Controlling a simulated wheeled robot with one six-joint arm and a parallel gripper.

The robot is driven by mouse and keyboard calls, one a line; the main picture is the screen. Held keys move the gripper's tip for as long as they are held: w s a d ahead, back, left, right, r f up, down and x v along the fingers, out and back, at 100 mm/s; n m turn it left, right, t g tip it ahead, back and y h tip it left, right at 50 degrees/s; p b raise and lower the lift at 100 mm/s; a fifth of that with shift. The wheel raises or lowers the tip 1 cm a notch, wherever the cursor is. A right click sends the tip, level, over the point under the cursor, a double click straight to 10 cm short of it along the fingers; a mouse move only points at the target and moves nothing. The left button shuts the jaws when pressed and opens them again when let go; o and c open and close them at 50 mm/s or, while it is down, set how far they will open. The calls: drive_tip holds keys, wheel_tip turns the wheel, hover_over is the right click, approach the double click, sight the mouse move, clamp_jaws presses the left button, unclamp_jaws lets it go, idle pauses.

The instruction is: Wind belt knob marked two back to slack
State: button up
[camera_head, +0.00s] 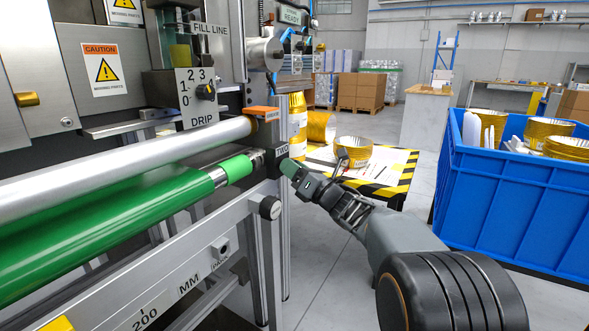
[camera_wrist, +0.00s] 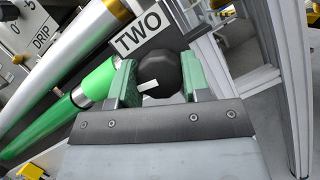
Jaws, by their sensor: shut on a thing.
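The belt knob marked two is a dark faceted knob (camera_wrist: 165,72) with a white pointer mark on its face, below a white plate reading TWO (camera_wrist: 140,35) in the wrist view. My gripper (camera_wrist: 158,82) has its green-padded fingers on either side of the knob, shut on it. In the head view my gripper (camera_head: 292,170) reaches the end block of the green belt roller (camera_head: 120,225), where the TWO plate (camera_head: 283,161) shows; the knob itself is hidden there by the fingers. The pointer aims toward the left in the wrist view.
Another black knob (camera_head: 270,207) sits lower on the machine frame. A silver roller (camera_head: 130,160) runs above the green one. A blue crate (camera_head: 520,205) with yellow rolls stands at right. A striped table (camera_head: 400,175) holding rolls is behind my gripper.

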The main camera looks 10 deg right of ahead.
idle(0.5)
drive_tip(key=o, duration=0.9)
drive_tip(key=shift+o, duration=0.2)
drive_tip(key=p+v, duration=0.1)
drive_tip(key=v, duration=1.2)
drive_tip(key=shift+s+d+f+p, duration=0.25)
drive_tip(key=shift+p, duration=0.15)
